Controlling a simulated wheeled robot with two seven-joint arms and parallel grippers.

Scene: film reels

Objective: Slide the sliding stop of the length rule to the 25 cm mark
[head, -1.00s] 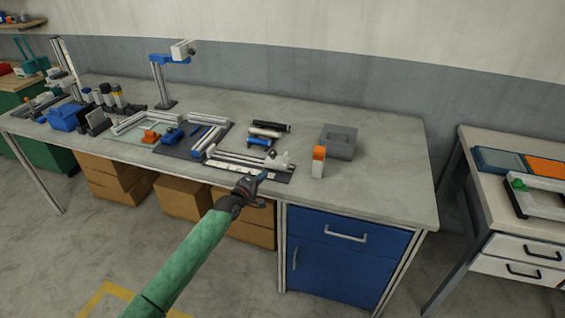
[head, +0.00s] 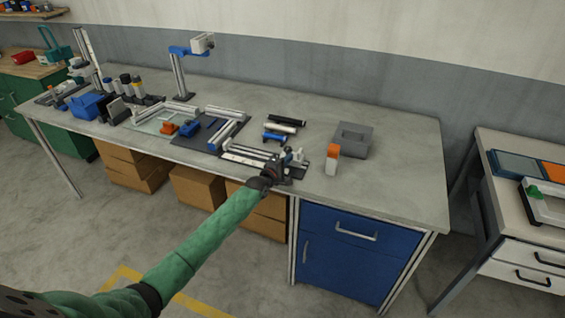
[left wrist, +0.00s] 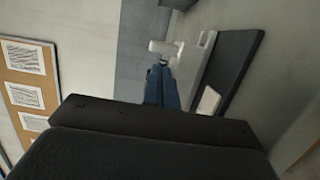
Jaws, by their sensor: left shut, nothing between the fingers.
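The length rule is a dark base with a white scale strip (head: 240,159) and a pale rail (head: 248,150) behind it, near the front edge of the bench. Its pale sliding stop (head: 299,155) stands at the right end, and shows in the left wrist view (left wrist: 163,47) just past the fingertips. My left gripper (head: 284,158) is shut and empty, over the right part of the rule and close beside the stop. I cannot tell whether it touches the stop. The blue fingers (left wrist: 161,82) are together in the left wrist view. The scale marks are too small to read.
Dark, white and blue rods (head: 283,128) lie behind the rule. A frame with rails (head: 215,130) lies to its left. The right bench end is clear.

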